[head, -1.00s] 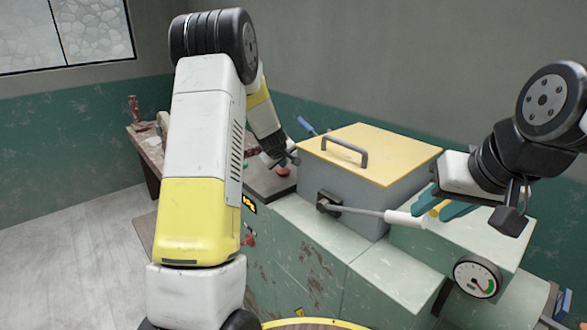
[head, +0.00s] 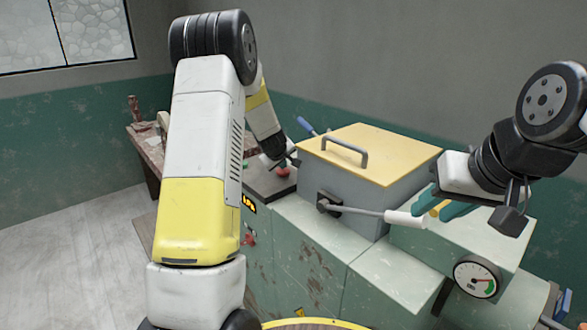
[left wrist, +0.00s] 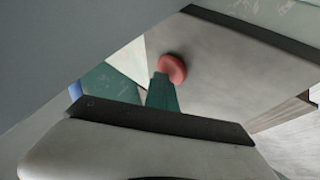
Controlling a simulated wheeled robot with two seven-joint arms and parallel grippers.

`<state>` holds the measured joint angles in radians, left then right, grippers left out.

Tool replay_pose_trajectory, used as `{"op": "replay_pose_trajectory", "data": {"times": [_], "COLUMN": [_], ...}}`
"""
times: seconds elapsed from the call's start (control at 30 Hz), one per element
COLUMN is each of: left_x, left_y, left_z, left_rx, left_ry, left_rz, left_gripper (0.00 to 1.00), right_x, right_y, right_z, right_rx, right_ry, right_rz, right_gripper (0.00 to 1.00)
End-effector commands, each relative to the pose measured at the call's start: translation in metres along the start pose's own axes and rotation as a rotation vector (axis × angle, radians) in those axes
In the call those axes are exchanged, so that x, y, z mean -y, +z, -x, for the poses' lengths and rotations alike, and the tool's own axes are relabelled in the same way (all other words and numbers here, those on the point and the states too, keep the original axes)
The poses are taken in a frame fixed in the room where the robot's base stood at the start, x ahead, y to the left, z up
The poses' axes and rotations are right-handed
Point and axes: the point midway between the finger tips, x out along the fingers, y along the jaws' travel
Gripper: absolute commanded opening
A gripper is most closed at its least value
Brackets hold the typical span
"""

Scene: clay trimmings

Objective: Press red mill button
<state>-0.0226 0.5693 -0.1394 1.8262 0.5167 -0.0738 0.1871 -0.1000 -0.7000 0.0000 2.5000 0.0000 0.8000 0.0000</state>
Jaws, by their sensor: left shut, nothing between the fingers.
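The red mill button (head: 283,172) sits on the dark top plate left of the grey box in the head view. In the left wrist view, the round red button (left wrist: 172,68) is right at the end of my teal fingers. My left gripper (head: 292,161) is shut and empty, its tip over the button; its fingers (left wrist: 162,90) overlap the button's lower edge in the wrist view. I cannot tell whether they touch or whether the button is pressed in. My right gripper (head: 442,206) is at the right, with something yellow between or behind its teal fingers.
A grey box with a yellow lid (head: 375,152) stands right of the button, close to my left gripper. A lever with a white handle (head: 404,218) sticks out in front of it. A round gauge (head: 476,280) is at lower right. A wooden table (head: 150,150) stands behind left.

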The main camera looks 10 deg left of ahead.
Motion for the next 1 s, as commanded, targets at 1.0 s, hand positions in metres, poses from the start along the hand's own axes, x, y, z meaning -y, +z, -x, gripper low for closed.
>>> {"op": "replay_pose_trajectory", "data": {"times": [1.0], "left_x": [-0.028], "left_y": [-0.027], "left_z": [0.037], "left_rx": [-0.002], "left_ry": [0.002], "left_rz": [-0.003], "left_gripper": [0.00], "right_x": [0.000], "right_y": [0.000], "right_z": [0.000], "right_rx": [0.000], "right_ry": [0.000], "right_rz": [0.000], "right_gripper": [0.36]}}
